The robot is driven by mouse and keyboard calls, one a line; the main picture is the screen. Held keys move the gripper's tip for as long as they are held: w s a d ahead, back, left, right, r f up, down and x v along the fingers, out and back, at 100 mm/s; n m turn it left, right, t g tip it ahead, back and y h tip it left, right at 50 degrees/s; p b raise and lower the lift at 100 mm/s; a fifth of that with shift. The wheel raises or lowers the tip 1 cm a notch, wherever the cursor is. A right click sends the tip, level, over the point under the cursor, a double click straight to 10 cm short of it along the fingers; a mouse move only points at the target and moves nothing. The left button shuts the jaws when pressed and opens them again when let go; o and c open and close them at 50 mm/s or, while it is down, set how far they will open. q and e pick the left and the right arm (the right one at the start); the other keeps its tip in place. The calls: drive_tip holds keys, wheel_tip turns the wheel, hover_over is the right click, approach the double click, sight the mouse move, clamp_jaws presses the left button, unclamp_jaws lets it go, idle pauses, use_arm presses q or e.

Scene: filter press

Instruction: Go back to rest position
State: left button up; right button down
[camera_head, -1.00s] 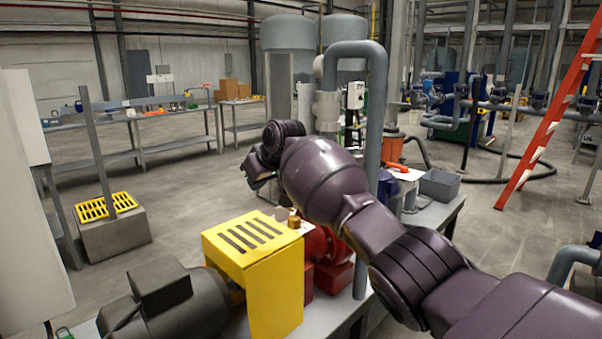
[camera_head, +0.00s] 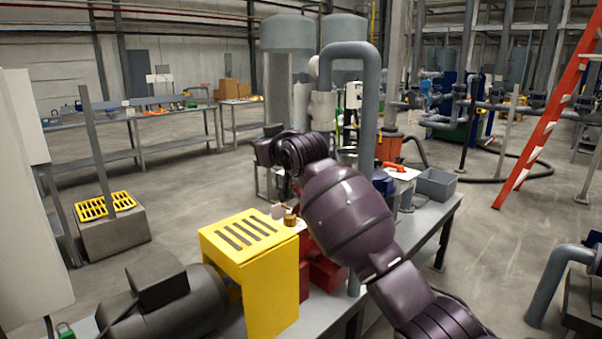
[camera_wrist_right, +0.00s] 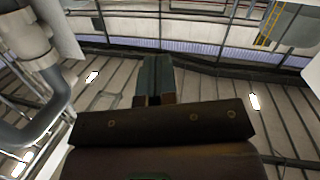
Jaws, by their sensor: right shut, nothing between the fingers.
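My right arm (camera_head: 345,215) reaches in from the lower right in the head view, over the bench with the yellow-guarded pump. Its wrist end (camera_head: 270,148) is dark and lies behind the guard, left of the big grey pipe; the fingers cannot be made out there. In the right wrist view my right gripper (camera_wrist_right: 154,97) has its two fingers together with nothing between them. It points up toward the roof. My left gripper does not show in either view.
The yellow slotted guard (camera_head: 250,250), a dark motor (camera_head: 165,305) and a grey bent pipe (camera_head: 369,110) stand close to the arm. A grey bin (camera_head: 436,184) is on the bench (camera_head: 432,222). A red ladder (camera_head: 545,130) stands at right. Open floor (camera_head: 490,240) lies right of the bench.

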drive_tip(key=s+d+f+m+t+h+p, duration=0.1)
drive_tip(key=s+d+f+m+t+h, duration=0.1)
drive_tip(key=s+d+f, duration=0.9)
drive_tip(key=s+d+f+m+t+h, duration=0.1)
drive_tip(key=s+d+f+m+h, duration=0.2)
drive_tip(key=s+d+f, duration=0.8)
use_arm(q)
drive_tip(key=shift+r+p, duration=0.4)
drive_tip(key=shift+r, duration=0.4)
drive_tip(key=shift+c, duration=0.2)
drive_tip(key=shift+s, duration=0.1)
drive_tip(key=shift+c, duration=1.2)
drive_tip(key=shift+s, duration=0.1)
use_arm(e)
drive_tip(key=s+d+f+g+h, duration=0.1)
drive_tip(key=s+d+f, duration=0.3)
drive_tip(key=s+f, duration=0.4)
drive_tip(key=s+d+f+m+g+h, duration=0.1)
drive_tip(key=s+d+f+g, duration=0.2)
drive_tip(key=s+f, duration=0.6)
drive_tip(key=s+d+f+m+g+h, duration=0.1)
drive_tip(key=s+d+f+g+h, duration=0.1)
drive_tip(key=s+d+f, duration=0.4)
drive_tip(key=s+f, duration=0.3)
drive_tip(key=s, duration=0.2)
drive_tip(key=shift+s+d+f, duration=0.15)
drive_tip(key=shift+s+d, duration=0.05)
drive_tip(key=shift+s, duration=0.15)
